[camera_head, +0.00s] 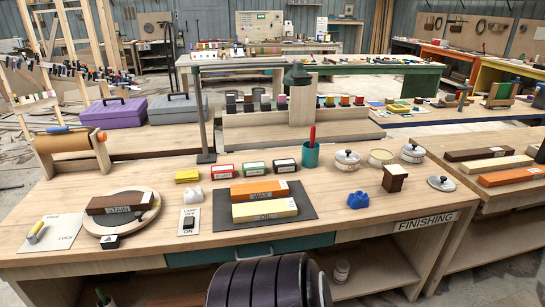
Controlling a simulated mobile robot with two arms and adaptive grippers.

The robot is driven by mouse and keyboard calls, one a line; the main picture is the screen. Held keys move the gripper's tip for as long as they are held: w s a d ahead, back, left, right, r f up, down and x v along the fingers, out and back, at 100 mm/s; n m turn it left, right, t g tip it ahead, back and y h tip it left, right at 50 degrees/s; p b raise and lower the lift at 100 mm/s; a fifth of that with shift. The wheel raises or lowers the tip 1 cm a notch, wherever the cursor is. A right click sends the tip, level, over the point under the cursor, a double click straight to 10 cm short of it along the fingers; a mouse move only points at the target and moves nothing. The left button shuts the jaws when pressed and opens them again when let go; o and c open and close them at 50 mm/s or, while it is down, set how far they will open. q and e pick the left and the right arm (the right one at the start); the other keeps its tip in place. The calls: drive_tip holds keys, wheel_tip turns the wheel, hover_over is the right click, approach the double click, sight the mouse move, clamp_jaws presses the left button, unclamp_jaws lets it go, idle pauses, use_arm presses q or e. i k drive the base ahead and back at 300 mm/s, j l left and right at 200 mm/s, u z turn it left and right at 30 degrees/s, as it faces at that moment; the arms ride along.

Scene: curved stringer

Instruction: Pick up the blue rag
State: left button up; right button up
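A small crumpled blue rag (357,200) lies on the wooden workbench (335,240), right of centre and near the front. It sits just left of a dark brown block-like item (395,178) and right of the dark mat (308,207). Nothing covers it.
Orange and yellow blocks lie on the mat. A teal cup (311,155) with a red-handled tool and several lidded tins (347,160) stand behind the rag. A loose lid (441,183) lies to the right. The bench top in front of the rag is clear.

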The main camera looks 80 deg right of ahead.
sight(358, 200)
drive_tip(key=z, duration=3.65)
